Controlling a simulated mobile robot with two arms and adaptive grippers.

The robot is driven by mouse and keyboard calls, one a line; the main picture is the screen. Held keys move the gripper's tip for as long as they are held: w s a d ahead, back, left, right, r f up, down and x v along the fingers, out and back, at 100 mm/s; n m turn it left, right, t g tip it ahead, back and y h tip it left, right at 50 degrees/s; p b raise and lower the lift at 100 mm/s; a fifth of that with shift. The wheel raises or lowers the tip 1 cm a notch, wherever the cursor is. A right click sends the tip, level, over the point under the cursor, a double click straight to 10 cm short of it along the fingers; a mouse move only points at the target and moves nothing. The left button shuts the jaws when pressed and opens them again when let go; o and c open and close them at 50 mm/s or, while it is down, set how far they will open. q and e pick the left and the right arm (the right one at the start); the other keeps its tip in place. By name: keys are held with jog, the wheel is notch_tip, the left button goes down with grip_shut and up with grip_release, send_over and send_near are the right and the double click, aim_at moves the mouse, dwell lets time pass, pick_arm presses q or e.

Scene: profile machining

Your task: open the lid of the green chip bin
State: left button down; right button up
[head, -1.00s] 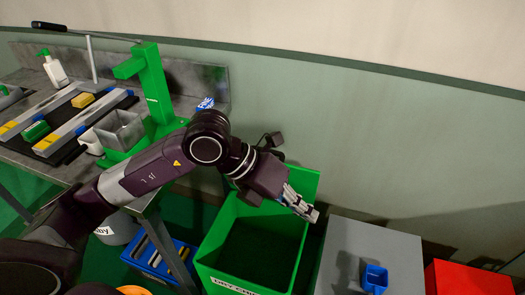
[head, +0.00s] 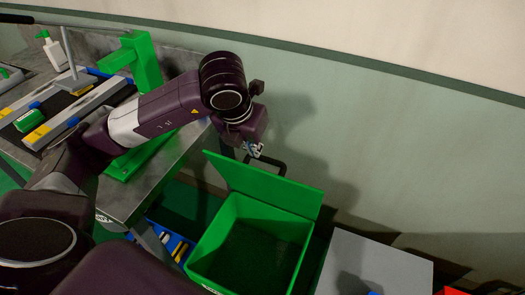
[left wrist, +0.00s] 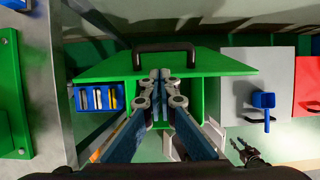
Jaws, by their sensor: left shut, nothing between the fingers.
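The green chip bin (head: 205,262) stands on the floor right of the workbench, its inside visible from above. Its green lid (head: 265,188) is raised at the back edge, tilted up toward the wall. The lid's black handle (left wrist: 165,48) shows in the left wrist view, beyond my fingertips. My left gripper (head: 253,150) is shut and empty, above the lid's upper left edge. It also shows in the left wrist view (left wrist: 160,76), in front of the green lid (left wrist: 220,65). A dark gripper, likely my right one (left wrist: 250,153), shows small at lower right, its jaw state unclear.
The workbench (head: 165,180) with a green stand (head: 148,70) is left of the bin. A blue crate (head: 168,240) sits on the floor under its edge. A grey box (head: 375,260) stands close on the right, with a red one (left wrist: 308,85) beyond. The wall is close behind.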

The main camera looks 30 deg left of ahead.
pick_arm(q)
jog(key=p+x, duration=0.1)
jog(key=x, duration=0.8)
jog(key=shift+f+p, duration=0.25)
jog(key=shift+p, duration=0.1)
jog(key=shift+w, duration=0.1)
jog(key=shift+w+r, duration=0.1)
jog(key=shift+w, duration=0.15)
jog(key=w, duration=0.2)
jog(key=w+g, duration=0.1)
jog(key=shift+a+r, duration=0.1)
jog(key=shift+r, duration=0.2)
jog(key=w+b, duration=0.5)
jog(key=w, duration=0.7)
jog(key=shift+w+a, duration=0.2)
jog(key=shift+a, duration=0.1)
